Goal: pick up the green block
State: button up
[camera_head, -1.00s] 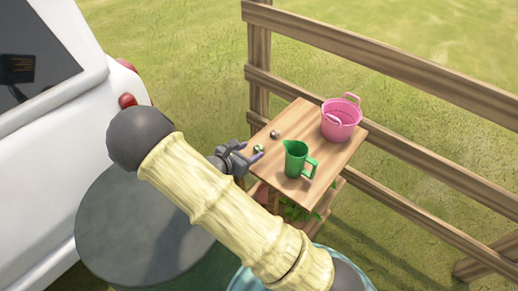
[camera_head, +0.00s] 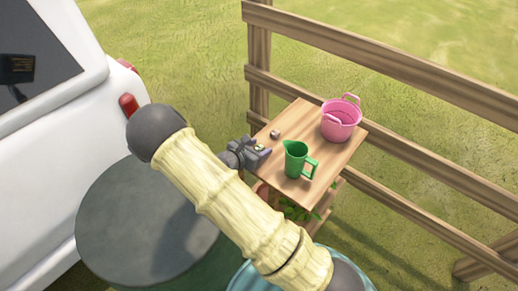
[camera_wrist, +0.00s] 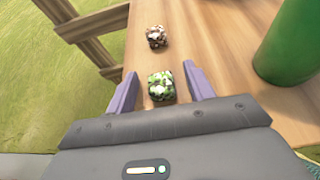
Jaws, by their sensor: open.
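The green block (camera_wrist: 161,87), a small green and white patterned cube, sits on the wooden table near its left edge. In the wrist view it lies between the two purple fingers of my gripper (camera_wrist: 158,88), with a gap visible on each side. My gripper is open. In the head view my gripper (camera_head: 262,151) is at the table's left edge, and only a bit of the green block (camera_head: 258,147) shows there, mostly hidden by the gripper.
A brown and white block (camera_wrist: 156,37) lies just beyond the green one. A green pitcher (camera_head: 296,160) stands to the right, close to my gripper. A pink basket (camera_head: 340,120) is at the table's (camera_head: 300,112) far right. A wooden fence (camera_head: 390,100) runs behind the table.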

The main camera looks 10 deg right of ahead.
aim_at(258, 147)
jog(key=c, duration=1)
jog(key=shift+c, duration=0.2)
notch_tip(258, 147, up, 10)
jog(key=shift+p, duration=0.35)
